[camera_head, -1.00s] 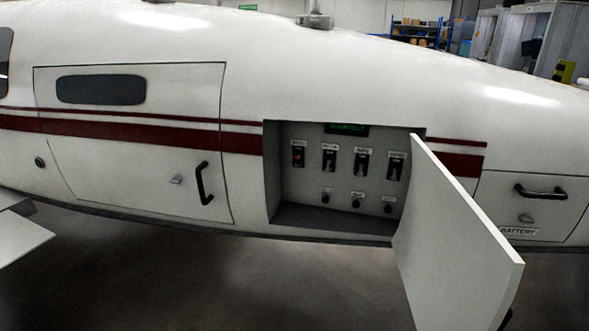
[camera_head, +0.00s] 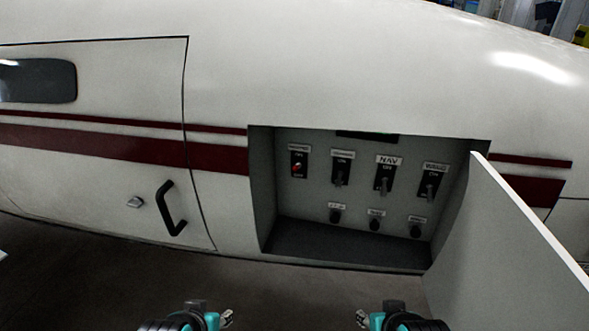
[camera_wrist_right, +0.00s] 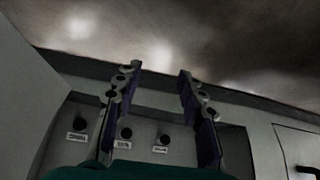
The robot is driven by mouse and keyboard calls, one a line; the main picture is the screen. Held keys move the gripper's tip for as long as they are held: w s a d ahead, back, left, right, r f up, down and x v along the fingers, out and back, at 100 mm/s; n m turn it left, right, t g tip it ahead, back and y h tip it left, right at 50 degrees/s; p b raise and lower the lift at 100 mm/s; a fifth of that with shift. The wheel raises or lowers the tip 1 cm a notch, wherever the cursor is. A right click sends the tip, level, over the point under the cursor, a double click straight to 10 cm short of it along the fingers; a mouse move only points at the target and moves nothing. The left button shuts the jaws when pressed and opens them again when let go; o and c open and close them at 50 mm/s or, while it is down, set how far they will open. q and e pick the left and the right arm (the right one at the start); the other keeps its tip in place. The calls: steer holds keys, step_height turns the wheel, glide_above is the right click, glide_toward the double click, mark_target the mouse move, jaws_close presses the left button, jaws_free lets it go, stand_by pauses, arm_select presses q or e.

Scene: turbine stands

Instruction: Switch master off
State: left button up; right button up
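The recessed switch panel (camera_head: 310,215) is open in the aircraft's white side. The leftmost switch (camera_head: 298,165) has a red-lit rocker; its label is too blurred to read, so I cannot confirm it is the master. Three lever switches stand to its right, including one labelled NAV (camera_head: 386,178). My left gripper (camera_head: 212,312) and right gripper (camera_head: 377,312) are at the bottom edge of the head view, below the panel and partly cut off. Both look open and empty. In the right wrist view, the right gripper's fingers (camera_wrist_right: 160,78) are spread, with the panel beyond.
The open panel door (camera_head: 515,240) sticks out on the right side of the recess. Three round knobs, one in the middle (camera_head: 375,225), sit below the switches. A closed door with a black handle (camera_head: 171,208) is to the left. The space before the panel is clear.

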steer(key=shift+s, duration=0.15)
steer(key=shift+r, duration=0.1)
steer(key=c, duration=0.5)
steer(key=w+r+n+p, duration=0.1)
steer(key=w+r+p, duration=0.1)
steer(key=w+a+r+t+h+p, duration=0.1)
steer(key=w+r+p, duration=0.1)
steer(key=r, duration=0.1)
steer(key=w+r+n+p, duration=0.1)
steer(key=w+r+p, duration=0.1)
steer(key=w+r, duration=0.1)
steer(key=shift+a+n+t+h, duration=0.15)
steer(key=shift+n+t+h, duration=0.15)
steer(key=shift+t+h, duration=0.1)
jaws_close()
steer(key=w+a+r+n+t+y+p, duration=0.1)
steer(key=w+a+r+n+t+p, duration=0.2)
steer(key=a+r, duration=0.5)
steer(key=w+a+r+n+t+y+p, duration=0.1)
steer(key=w+a+r+n+t+p, duration=0.2)
steer(key=w+a+r+n+p, duration=0.2)
steer(key=w+a+r+p, duration=0.1)
steer(key=a+r+p, duration=0.2)
steer(key=a, duration=0.1)
steer(key=shift+w+a+t, duration=0.35)
steer(key=shift+a+t, duration=0.05)
